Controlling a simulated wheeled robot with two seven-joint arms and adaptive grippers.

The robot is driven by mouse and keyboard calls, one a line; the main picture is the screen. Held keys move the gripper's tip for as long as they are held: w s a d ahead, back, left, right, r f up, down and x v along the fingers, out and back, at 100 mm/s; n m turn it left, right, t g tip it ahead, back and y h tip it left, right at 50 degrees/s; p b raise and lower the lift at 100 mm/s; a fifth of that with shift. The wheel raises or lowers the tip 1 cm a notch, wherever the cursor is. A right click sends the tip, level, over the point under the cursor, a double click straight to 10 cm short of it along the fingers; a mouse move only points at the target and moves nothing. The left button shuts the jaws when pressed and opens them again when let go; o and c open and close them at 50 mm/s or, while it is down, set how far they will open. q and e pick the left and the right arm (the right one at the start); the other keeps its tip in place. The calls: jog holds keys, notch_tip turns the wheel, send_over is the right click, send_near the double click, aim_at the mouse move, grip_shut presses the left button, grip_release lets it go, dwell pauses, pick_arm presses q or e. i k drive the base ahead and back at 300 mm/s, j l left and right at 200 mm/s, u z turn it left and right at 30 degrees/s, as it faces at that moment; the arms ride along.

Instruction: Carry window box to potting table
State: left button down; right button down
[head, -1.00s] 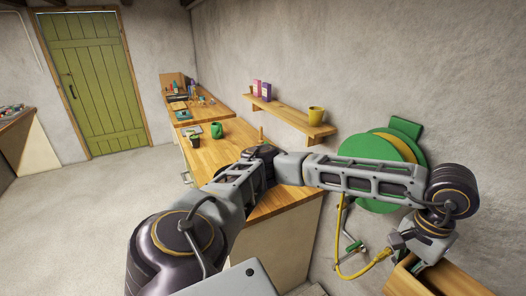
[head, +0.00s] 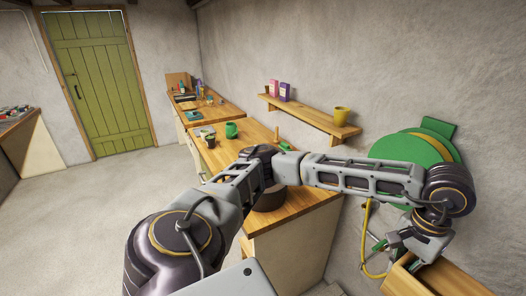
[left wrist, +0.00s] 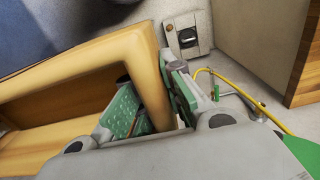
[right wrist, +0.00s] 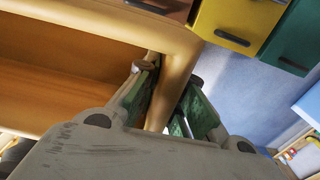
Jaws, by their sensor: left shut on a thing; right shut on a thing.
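The window box is a long, open wooden box (head: 412,278), cut off at the lower right of the head view. My left gripper (head: 400,243) is at its rim in the head view. In the left wrist view its green-padded fingers (left wrist: 155,100) are shut on a wall of the box (left wrist: 80,65). In the right wrist view my right gripper (right wrist: 165,100) is shut on another wall of the box (right wrist: 60,25). The box interior looks empty where it shows. A wood-topped table (head: 300,205), which may be the potting table, stands ahead along the wall, partly hidden by my left arm.
A green hose reel (head: 410,158) with a yellow hose hangs at right. Open floor (head: 90,215) lies left, towards the green door (head: 95,80).

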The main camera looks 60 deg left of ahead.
aim_at(228, 166)
jog(key=k+j, duration=0.3)
jog(key=j, duration=0.25)
jog(key=k+j, duration=0.1)
jog(key=j, duration=0.25)
jog(key=k+j, duration=0.1)
jog(key=j, duration=0.25)
jog(key=k+j, duration=0.1)
jog(key=j, duration=2.95)
